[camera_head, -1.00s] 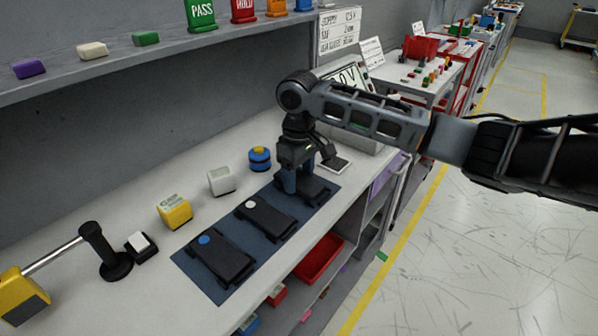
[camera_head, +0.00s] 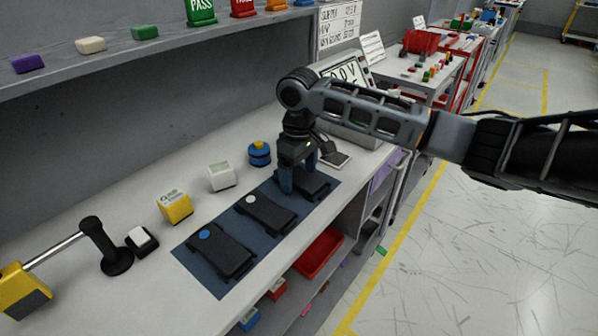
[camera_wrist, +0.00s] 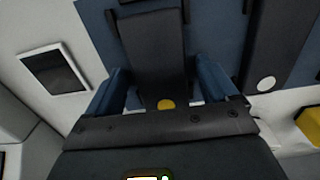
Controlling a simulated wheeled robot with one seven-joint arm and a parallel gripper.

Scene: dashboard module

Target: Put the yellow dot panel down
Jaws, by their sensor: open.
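The yellow dot panel (camera_head: 314,188) is a black slab on the right end of the dark blue mat (camera_head: 222,289), and it appears to lie flat. In the wrist view the panel (camera_wrist: 155,50) runs between my fingers, with its yellow dot (camera_wrist: 166,104) close to the gripper body. My gripper (camera_head: 299,176) is open, pointing down over the panel. In the wrist view the blue fingers of my gripper (camera_wrist: 165,85) stand on both sides of the panel, with visible gaps. In the head view the gripper hides the dot end.
On the mat's left lie a white dot panel (camera_head: 266,214) and a blue dot panel (camera_head: 225,254). Behind the mat stand a blue round part (camera_head: 259,154), a white cube (camera_head: 221,176) and a yellow cube (camera_head: 175,207). A dark-screened flat device (camera_head: 336,159) lies right of my gripper.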

